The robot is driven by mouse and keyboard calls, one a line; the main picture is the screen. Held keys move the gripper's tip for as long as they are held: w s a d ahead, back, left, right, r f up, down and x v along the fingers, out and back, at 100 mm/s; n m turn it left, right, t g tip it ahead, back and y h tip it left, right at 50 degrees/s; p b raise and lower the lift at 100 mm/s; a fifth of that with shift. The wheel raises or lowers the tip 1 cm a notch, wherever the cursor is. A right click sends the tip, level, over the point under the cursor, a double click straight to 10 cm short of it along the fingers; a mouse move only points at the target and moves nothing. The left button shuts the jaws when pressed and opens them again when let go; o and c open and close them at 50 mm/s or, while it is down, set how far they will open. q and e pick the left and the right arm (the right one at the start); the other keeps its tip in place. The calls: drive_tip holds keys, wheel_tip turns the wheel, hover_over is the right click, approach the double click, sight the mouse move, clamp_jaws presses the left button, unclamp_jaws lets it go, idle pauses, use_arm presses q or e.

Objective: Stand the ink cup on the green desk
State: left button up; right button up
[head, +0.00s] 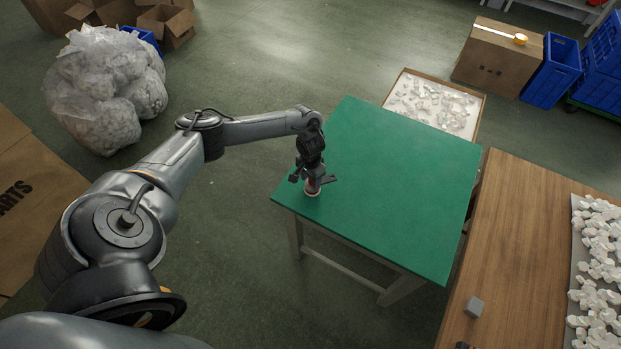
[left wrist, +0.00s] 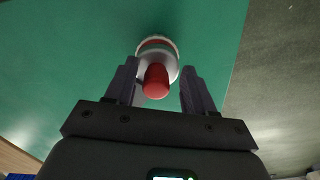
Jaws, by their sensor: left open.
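The ink cup (head: 312,191) stands upright on the green desk (head: 400,180), close to the desk's left corner. In the left wrist view the ink cup (left wrist: 156,58) shows a pale round body with a reddish band and a red knob. My left gripper (head: 315,180) is above the cup and open. In the left wrist view its two fingers (left wrist: 159,76) are on either side of the red knob, with a visible gap on the right; the left finger is very near the cup. My right gripper is not seen.
A wooden table (head: 530,240) with a small grey block (head: 474,306) and many white parts (head: 598,262) is to the right. A tray of clear parts (head: 435,102) lies behind the desk. Most of the green desktop is bare.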

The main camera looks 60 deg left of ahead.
use_arm(q)
wheel_tip(320, 180, up, 13)
drive_tip(key=p, duration=0.3)
drive_tip(key=d+f+m+t+h, duration=0.1)
drive_tip(key=d+f+m+t, duration=0.15)
drive_tip(key=d, duration=0.85)
drive_tip(key=w+d+f+m+t+h, duration=0.1)
drive_tip(key=d+m, duration=0.2)
drive_tip(key=d, duration=0.7)
drive_tip(key=d+f+m+t, duration=0.2)
drive_tip(key=d+m, duration=0.1)
drive_tip(key=d, duration=0.8)
drive_tip(key=s+d+r+t, duration=0.1)
drive_tip(key=s+d+r, duration=0.2)
drive_tip(key=s+d, duration=0.1)
drive_tip(key=s+a+r+n+g+y, duration=0.1)
drive_tip(key=s+a+r+n, duration=0.1)
drive_tip(key=s, duration=0.4)
drive_tip(key=s+a+r+n+g, duration=0.1)
drive_tip(key=s+a+r+g, duration=0.1)
drive_tip(key=s+a, duration=0.2)
drive_tip(key=s, duration=0.3)
drive_tip(key=shift+a+r+n+y, duration=0.3)
drive_tip(key=shift+r+n+y, duration=0.05)
drive_tip(key=shift+y, duration=0.05)
drive_tip(key=shift+s+r, duration=0.1)
